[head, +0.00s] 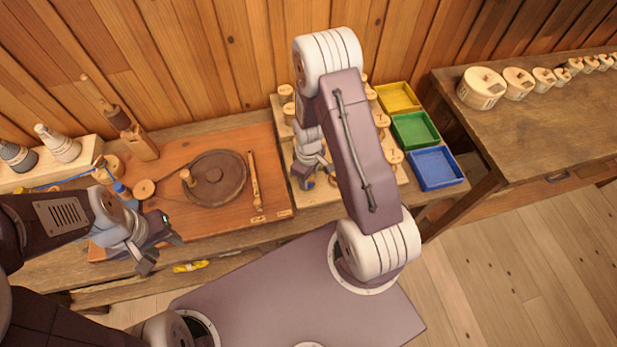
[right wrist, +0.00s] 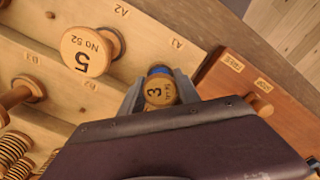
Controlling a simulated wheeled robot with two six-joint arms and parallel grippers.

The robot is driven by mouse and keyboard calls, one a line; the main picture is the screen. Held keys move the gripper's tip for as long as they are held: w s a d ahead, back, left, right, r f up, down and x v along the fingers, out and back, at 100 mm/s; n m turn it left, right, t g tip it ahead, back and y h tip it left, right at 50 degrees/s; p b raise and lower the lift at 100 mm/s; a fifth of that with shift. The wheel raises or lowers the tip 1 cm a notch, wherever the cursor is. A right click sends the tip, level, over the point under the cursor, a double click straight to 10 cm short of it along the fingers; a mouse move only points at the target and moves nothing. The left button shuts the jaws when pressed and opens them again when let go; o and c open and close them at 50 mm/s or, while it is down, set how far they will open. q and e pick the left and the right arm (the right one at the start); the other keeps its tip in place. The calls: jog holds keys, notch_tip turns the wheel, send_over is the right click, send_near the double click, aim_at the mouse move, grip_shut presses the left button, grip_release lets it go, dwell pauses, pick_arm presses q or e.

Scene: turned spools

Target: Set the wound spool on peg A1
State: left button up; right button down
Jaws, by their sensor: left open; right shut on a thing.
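The spool (right wrist: 159,89) wound with blue has a pale wooden top marked 3. It is between the fingers of my right gripper (right wrist: 160,92), which is shut on it. In the head view my right gripper (head: 312,178) is over the front left corner of the light peg board (right wrist: 148,38). The label A1 (right wrist: 177,43) shows just beyond the held spool. The A1 peg itself is hidden, and I cannot tell whether the spool is around it or above it. My left gripper (head: 158,250) is open and empty at the bench's front edge.
A spool marked 5 (right wrist: 84,52) stands near the A2 label. A brown winding board with a dark round disc (head: 222,170) lies left of the peg board. Yellow, green and blue trays (head: 437,168) stand to the right. Several wooden discs line the right bench (head: 530,125).

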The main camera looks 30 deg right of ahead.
jog(key=shift+f+b, duration=0.4)
jog(key=shift+f, duration=0.2)
dwell(0.4)
jog(key=c, duration=1.1)
grip_release()
jog(key=shift+c, duration=0.2)
notch_tip(320, 180, up, 11)
jog(key=p, duration=1)
jog(key=shift+r, duration=0.1)
